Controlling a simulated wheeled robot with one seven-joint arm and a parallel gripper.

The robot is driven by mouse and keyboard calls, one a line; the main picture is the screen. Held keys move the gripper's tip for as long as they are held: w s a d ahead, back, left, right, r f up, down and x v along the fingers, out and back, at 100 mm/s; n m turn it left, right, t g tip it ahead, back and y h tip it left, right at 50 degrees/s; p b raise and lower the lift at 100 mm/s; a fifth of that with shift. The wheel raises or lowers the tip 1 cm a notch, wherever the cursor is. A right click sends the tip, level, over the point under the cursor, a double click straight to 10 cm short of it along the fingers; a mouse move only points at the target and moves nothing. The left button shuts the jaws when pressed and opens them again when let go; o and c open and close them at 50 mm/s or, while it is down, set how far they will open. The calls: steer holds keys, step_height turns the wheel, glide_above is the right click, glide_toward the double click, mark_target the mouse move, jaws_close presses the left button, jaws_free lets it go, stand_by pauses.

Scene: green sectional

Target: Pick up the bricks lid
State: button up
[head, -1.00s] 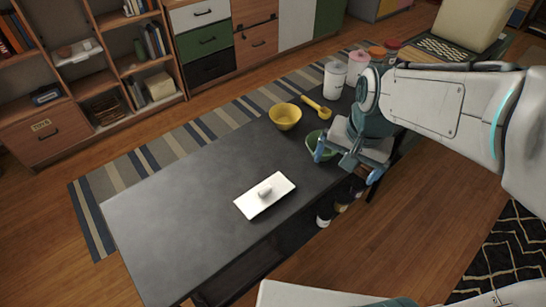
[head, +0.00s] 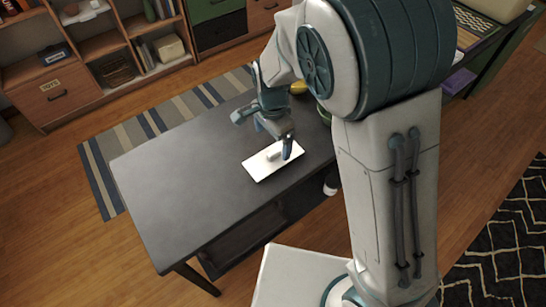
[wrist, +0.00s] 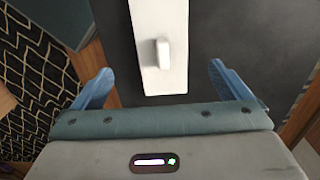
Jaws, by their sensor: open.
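The bricks lid (head: 264,163) is a white rectangular plate with a small raised knob, lying flat on the dark table. In the wrist view the lid (wrist: 149,25) extends from the top edge to near the gripper, with its knob (wrist: 163,54) upright on it. My gripper (head: 263,134) is over the lid's far side in the head view. In the wrist view my gripper (wrist: 162,85) has its two blue fingers spread wide, one to each side of the lid, with nothing between them gripped. The exact height above the lid is hard to tell.
The dark table (head: 190,200) is bare to the left of the lid. A yellow bowl (head: 301,87) and a green bowl (head: 323,114) stand beyond, mostly hidden by my arm. A striped rug (head: 140,133) and wooden shelves (head: 100,60) lie behind the table.

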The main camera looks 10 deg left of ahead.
mark_target(274, 152)
steer(key=shift+w+d+f, duration=0.1)
steer(key=shift+w+f, duration=0.1)
steer(key=shift+f, duration=1.75)
steer(key=shift+w+f, duration=0.2)
steer(key=shift+f, duration=1.75)
steer(key=c, duration=1.1)
